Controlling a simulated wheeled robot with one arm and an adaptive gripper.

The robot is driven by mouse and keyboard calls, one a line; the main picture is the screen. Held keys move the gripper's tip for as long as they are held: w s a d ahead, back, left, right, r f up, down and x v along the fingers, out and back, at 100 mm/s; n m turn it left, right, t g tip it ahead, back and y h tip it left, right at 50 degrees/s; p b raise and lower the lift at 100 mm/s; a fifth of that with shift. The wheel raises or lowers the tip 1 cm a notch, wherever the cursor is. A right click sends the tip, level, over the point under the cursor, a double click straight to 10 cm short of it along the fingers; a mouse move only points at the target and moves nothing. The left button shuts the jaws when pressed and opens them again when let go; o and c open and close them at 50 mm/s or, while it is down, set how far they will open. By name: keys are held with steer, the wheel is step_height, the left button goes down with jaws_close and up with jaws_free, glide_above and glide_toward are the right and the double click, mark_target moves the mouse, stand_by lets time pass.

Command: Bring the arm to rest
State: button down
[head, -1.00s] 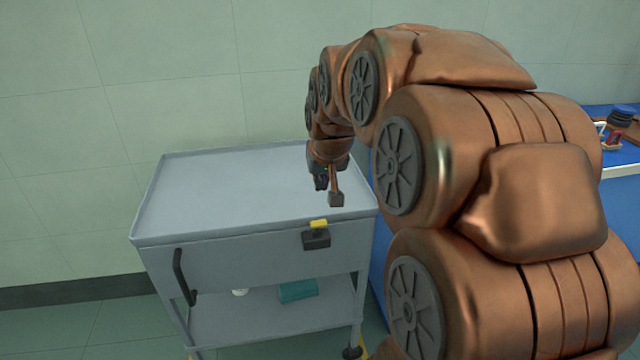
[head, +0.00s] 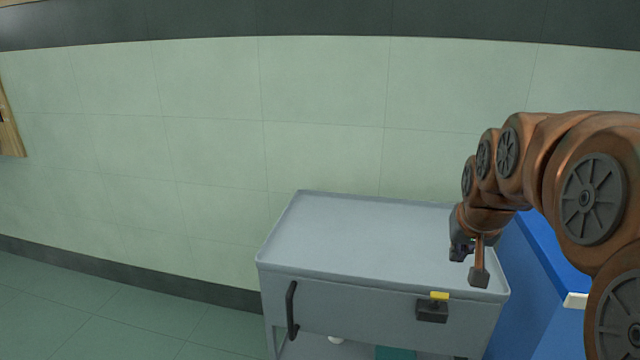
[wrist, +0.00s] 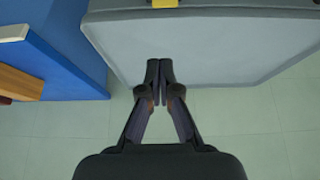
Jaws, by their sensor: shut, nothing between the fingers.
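The fingertips overlap the edge of the grey cart (wrist: 215,45) in that view. I cannot tell how high the gripper is above the cart.
The grey cart (head: 370,235) has a bare top, a black side handle (head: 291,310) and a yellow-topped black latch (head: 432,309). A blue bench (head: 530,285) stands right of it; it also shows in the wrist view (wrist: 50,60). Floor at left is clear.

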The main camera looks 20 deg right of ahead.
steer(key=s+a+f+n+g+y, duration=0.1)
steer(key=s+a+f+n+g, duration=0.1)
steer(key=s+a+f, duration=0.4)
steer(key=s+a+f+n+g+y, duration=0.1)
steer(key=s+a+f+g, duration=0.15)
steer(key=a, duration=0.55)
steer(key=s+a+f+n+g, duration=0.1)
steer(key=s+a+f+g, duration=0.2)
steer(key=s, duration=0.4)
steer(key=s+a+f+n+g, duration=0.1)
steer(key=s+a+f+n, duration=0.2)
steer(key=s, duration=0.5)
step_height(320, 180, up, 15)
steer(key=w+a+m+t+p, duration=0.1)
steer(key=p, duration=1.2)
steer(key=shift+w+y+p, duration=0.25)
steer(key=shift+y+p, duration=0.15)
